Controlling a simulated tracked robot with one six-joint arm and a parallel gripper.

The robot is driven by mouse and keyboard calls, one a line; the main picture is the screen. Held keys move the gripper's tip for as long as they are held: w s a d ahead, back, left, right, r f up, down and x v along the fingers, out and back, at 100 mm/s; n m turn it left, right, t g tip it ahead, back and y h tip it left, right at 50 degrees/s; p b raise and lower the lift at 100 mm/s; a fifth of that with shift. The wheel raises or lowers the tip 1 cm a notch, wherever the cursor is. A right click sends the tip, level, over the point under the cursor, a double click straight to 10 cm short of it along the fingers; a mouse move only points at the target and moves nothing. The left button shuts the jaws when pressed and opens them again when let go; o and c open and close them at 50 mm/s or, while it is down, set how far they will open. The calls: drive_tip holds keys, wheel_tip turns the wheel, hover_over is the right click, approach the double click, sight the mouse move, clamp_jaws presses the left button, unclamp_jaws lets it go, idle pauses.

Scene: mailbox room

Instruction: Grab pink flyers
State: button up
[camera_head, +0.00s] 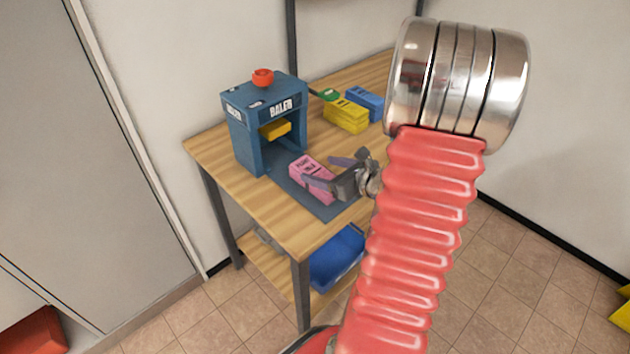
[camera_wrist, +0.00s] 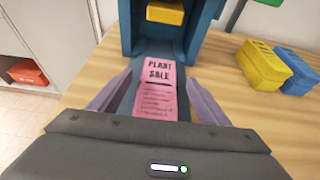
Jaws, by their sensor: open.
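The pink flyers (camera_head: 312,178) lie as a stack on the dark mat in front of the blue baler. In the wrist view the stack (camera_wrist: 157,88) reads "PLANT SALE" and sits between my two fingers. My gripper (camera_head: 328,172) is open, with one finger on each side of the stack. I cannot tell whether either finger touches it. The near end of the stack is hidden behind my gripper body in the wrist view.
The blue baler (camera_head: 246,126) with a red knob stands on the wooden table (camera_head: 285,223), beyond the flyers. Yellow stacks (camera_head: 345,116) and a blue stack (camera_head: 365,102) stand to the right. A blue bin (camera_head: 336,258) sits on the lower shelf.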

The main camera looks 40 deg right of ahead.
sight(306, 165)
drive_tip(key=shift+x, duration=1.55)
drive_tip(key=c, duration=1.6)
drive_tip(key=shift+r, duration=0.2)
wheel_tip(306, 165, up, 10)
drive_tip(key=shift+f, duration=0.15)
drive_tip(key=shift+a, duration=0.1)
